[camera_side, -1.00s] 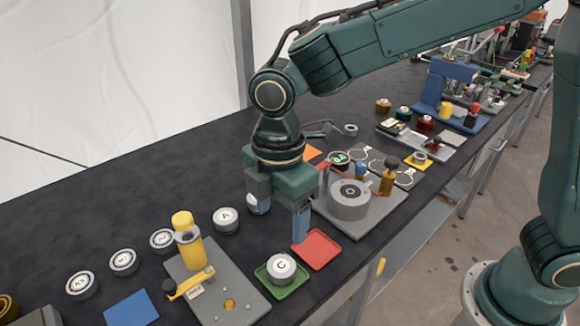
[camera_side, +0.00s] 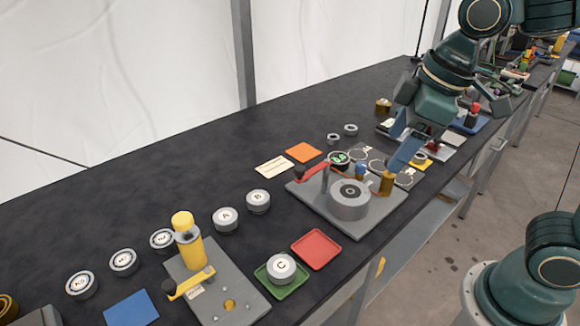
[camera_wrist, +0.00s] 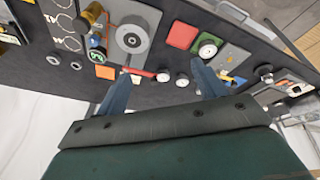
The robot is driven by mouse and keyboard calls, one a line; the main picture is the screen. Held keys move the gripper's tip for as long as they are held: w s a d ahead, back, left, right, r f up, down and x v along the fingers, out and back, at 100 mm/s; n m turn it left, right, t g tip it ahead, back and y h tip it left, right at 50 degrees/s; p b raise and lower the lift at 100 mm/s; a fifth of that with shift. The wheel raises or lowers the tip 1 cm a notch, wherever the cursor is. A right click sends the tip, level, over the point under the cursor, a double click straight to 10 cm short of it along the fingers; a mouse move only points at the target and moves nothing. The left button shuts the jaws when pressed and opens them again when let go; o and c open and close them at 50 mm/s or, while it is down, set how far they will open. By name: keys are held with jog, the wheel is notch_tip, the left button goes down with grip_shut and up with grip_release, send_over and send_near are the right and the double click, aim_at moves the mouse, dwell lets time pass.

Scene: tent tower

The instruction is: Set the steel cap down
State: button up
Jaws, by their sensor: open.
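Several round steel-coloured pieces with white lettered tops stand on the dark table; I cannot tell which one the task calls the steel cap. Piece B (camera_side: 258,201) and piece A (camera_side: 225,219) sit upright left of the grey fixture plate. Piece C (camera_side: 281,267) sits in a green tray (camera_side: 290,291). Two small steel rings (camera_side: 350,129) lie farther back, and they also show in the wrist view (camera_wrist: 76,66). My gripper (camera_side: 393,150) is open, tilted, and appears above the back right part of the fixture area. Nothing shows between its fingers in the wrist view (camera_wrist: 160,67).
A yellow cylinder (camera_side: 191,250) stands on another plate. An orange square (camera_side: 303,152) and a pale card (camera_side: 274,167) lie flat.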

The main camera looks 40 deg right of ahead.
jog(key=s+d+m+t, duration=0.2)
jog(key=s+d+m, duration=0.4)
jog(key=s, duration=0.1)
jog(key=shift+s+f+m+h, duration=0.2)
jog(key=shift+s+m+h, duration=0.2)
